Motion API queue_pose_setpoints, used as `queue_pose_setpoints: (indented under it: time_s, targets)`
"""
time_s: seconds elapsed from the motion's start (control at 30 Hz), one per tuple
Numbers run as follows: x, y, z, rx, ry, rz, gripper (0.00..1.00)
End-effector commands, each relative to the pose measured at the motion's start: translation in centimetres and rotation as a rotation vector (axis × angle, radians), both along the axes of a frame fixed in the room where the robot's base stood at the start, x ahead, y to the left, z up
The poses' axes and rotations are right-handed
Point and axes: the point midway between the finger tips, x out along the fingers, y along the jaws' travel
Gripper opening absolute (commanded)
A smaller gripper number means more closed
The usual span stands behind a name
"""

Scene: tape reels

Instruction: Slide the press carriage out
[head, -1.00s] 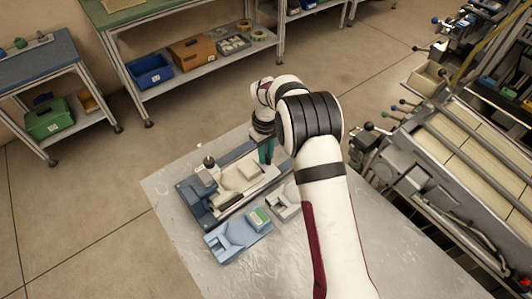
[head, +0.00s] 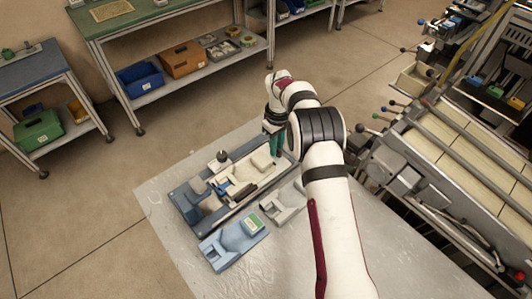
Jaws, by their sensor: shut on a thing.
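The press carriage (head: 237,183) is a cream-white piece with a raised block at its right end and a black knob (head: 222,156) at its back. It sits in a long blue-grey press base (head: 192,214), towards the base's far right end. My gripper (head: 276,147), with green fingers pointing down, is at the carriage's far right end. It is shut on the carriage; the exact grip point is too small and partly hidden to make out.
A light blue fixture (head: 222,249) with a green-and-white part and a grey block (head: 284,204) stand in front of the base on the metal table (head: 290,262). A machine with levers (head: 415,165) stands at the right. Shelves with bins (head: 140,80) are behind.

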Motion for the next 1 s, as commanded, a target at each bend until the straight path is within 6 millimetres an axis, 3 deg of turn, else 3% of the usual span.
queue_pose_setpoints:
  time_s: [0.3, 0.33, 0.5, 0.83, 1.0]
  targets:
    - [0.6, -0.5, 0.1, -0.004, -0.011, 0.003, 0.00]
    - [0.6, -0.5, 0.1, -0.005, -0.012, 0.003, 0.23]
    - [0.5, -0.4, 0.1, -0.003, -0.009, 0.002, 0.50]
    - [0.4, -0.3, 0.5, -0.001, -0.006, 0.001, 0.50]
    - [0.4, -0.3, 3.7, -0.001, -0.009, 0.001, 0.50]
